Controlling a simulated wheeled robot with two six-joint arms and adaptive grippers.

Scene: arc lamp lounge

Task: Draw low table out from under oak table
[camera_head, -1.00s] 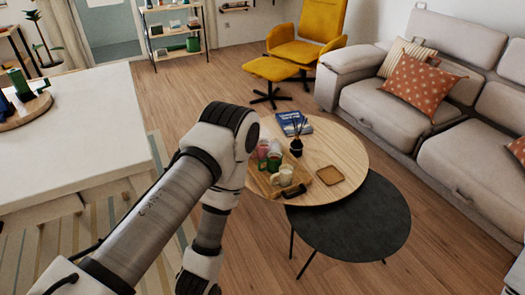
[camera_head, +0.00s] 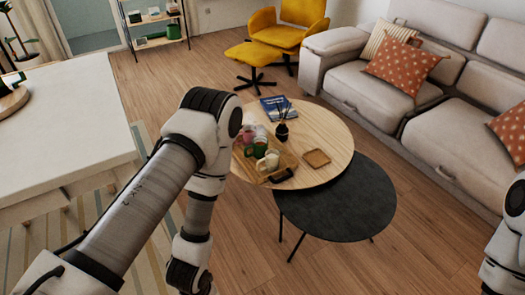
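The oak table (camera_head: 335,142) is round with a pale wood top and stands in the middle of the view. The low table (camera_head: 345,207) has a dark round top and thin dark legs. It sits lower, partly under the near right side of the oak table, with most of its top showing. My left arm crosses the left middle of the view, but its gripper is out of sight below the frame. Part of my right arm shows at the lower right edge, and its gripper is not visible.
On the oak table are a wooden tray (camera_head: 283,165) with cups, a dark diffuser bottle (camera_head: 282,132), a blue book (camera_head: 278,108) and a small square coaster (camera_head: 316,158). A grey sofa (camera_head: 365,85) stands at right, a white table (camera_head: 70,130) at left. Floor is clear in front.

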